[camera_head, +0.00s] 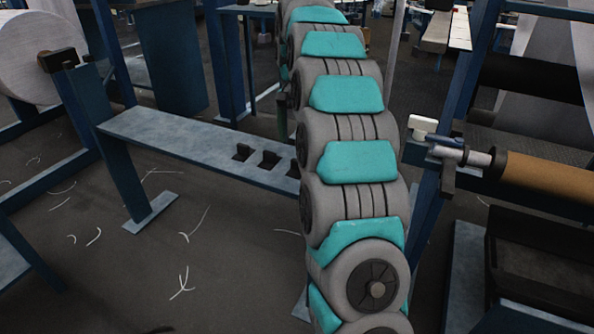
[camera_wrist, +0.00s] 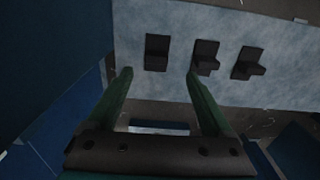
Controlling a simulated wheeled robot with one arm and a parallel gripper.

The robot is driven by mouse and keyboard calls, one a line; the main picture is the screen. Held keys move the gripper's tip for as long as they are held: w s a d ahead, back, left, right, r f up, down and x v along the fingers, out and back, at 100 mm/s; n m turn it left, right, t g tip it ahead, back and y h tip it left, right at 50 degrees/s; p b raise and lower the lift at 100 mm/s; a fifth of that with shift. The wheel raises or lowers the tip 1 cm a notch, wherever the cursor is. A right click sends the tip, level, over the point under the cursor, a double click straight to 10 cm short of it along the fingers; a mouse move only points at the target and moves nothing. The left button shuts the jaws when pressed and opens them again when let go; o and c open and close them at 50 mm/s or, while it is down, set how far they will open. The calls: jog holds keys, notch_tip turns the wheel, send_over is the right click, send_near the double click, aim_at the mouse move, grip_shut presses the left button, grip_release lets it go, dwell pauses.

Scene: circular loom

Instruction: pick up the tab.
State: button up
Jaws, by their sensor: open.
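Three small dark tabs stand in a row on a pale blue-grey beam (camera_wrist: 285,90). In the wrist view the left tab (camera_wrist: 157,53) lies just beyond the gap between my fingertips, the middle tab (camera_wrist: 205,58) is just past the right fingertip, and the right tab (camera_wrist: 248,64) is farther right. My gripper (camera_wrist: 158,73) is open, with two green fingers and nothing between them. In the head view the tabs (camera_head: 243,152) sit near the beam's right part, beside my arm. My gripper does not show there. I cannot tell which tab is meant.
In the head view a white roll (camera_head: 38,55) is at the upper left and a brown roll (camera_head: 545,178) at the right. Blue frame posts (camera_head: 125,175) hold the beam. White thread scraps (camera_head: 182,284) lie on the dark floor. A dark blue surface fills the wrist view's left.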

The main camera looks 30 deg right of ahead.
aim_at(298, 160)
jog(key=shift+w+d+f, duration=0.15)
jog(key=shift+d+f, duration=0.05)
jog(key=shift+f, duration=0.2)
jog(key=shift+s+f, duration=0.15)
jog(key=shift+f, duration=0.75)
jog(key=shift+s+f, duration=0.15)
jog(key=shift+f, duration=0.75)
notch_tip(298, 160, down, 4)
jog(key=shift+s+r, duration=0.1)
jog(key=shift+r, duration=0.1)
grip_shut()
